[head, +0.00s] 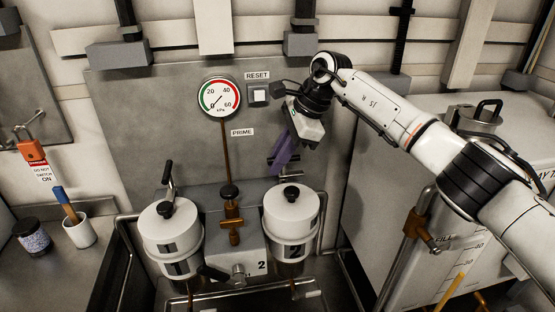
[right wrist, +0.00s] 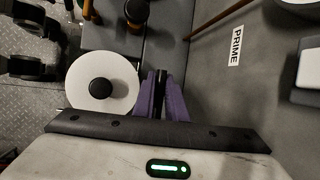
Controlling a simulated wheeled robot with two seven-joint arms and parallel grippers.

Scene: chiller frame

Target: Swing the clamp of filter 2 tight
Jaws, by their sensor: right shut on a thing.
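Filter 2 (head: 291,222) is the white canister on the right, with a black knob on its lid. Its lid also shows in the right wrist view (right wrist: 120,80). My right gripper (head: 280,160) reaches in from the right, behind filter 2, with purple fingers. In the right wrist view the fingers (right wrist: 161,95) are shut on a dark upright bar, the clamp handle (right wrist: 160,77), beside the lid. In the head view the handle is mostly hidden by the fingers. My left gripper is not in view.
Filter 1 (head: 171,230) stands to the left, its black clamp handle (head: 168,172) sticking up behind it. A brass valve (head: 233,210) sits between the filters. A pressure gauge (head: 220,97) and RESET button (head: 259,94) are on the panel behind. A white cup (head: 79,231) stands far left.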

